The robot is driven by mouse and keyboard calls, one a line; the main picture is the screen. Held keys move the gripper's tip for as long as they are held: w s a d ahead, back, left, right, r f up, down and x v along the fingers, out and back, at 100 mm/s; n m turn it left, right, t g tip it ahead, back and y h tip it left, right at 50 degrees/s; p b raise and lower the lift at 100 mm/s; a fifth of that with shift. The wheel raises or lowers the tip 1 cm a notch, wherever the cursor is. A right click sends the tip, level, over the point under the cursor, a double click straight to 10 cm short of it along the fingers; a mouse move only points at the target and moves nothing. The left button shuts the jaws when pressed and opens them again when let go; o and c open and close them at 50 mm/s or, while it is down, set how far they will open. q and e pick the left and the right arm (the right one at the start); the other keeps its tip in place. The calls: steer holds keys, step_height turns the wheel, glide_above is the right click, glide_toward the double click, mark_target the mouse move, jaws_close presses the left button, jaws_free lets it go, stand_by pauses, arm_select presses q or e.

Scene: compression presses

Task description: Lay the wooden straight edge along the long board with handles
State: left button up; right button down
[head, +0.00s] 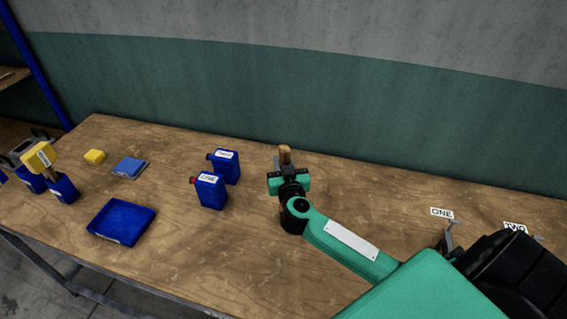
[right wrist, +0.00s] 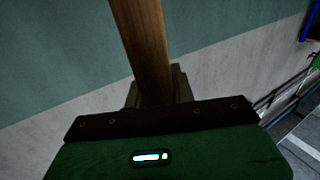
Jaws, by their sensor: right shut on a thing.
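My right gripper (head: 286,171) is shut on the wooden straight edge (head: 285,152), above the back middle of the workbench. In the head view only a short brown end of the straight edge shows above the jaws. In the right wrist view the straight edge (right wrist: 146,45) is a long brown bar running from the jaws (right wrist: 158,92) up past the top of the picture. I cannot make out the long board with handles in either view. My left gripper is not in view.
Two blue canisters (head: 210,191) stand left of my right gripper. A blue tray (head: 122,222), a blue pad (head: 130,167), a yellow block (head: 94,156) and blue-and-yellow items (head: 40,157) are farther left. Labels "ONE" (head: 441,212) and "TWO" (head: 515,228) lie at the right. A wall closes the back.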

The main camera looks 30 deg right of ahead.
steer(key=shift+f, duration=0.15)
steer(key=c, duration=1.2)
jaws_free()
steer(key=shift+f, duration=0.1)
steer(key=shift+o, duration=0.2)
steer(key=b+v, duration=0.2)
steer(key=v, duration=0.9)
steer(key=shift+o, duration=0.4)
steer(key=shift+s+a, duration=0.2)
steer(key=shift+s, duration=0.15)
step_height(320, 180, down, 7)
steer(key=s+b, duration=0.1)
steer(key=b, duration=0.4)
steer(key=p+x, duration=0.3)
steer(key=x, duration=1)
steer(key=shift+a, duration=0.2)
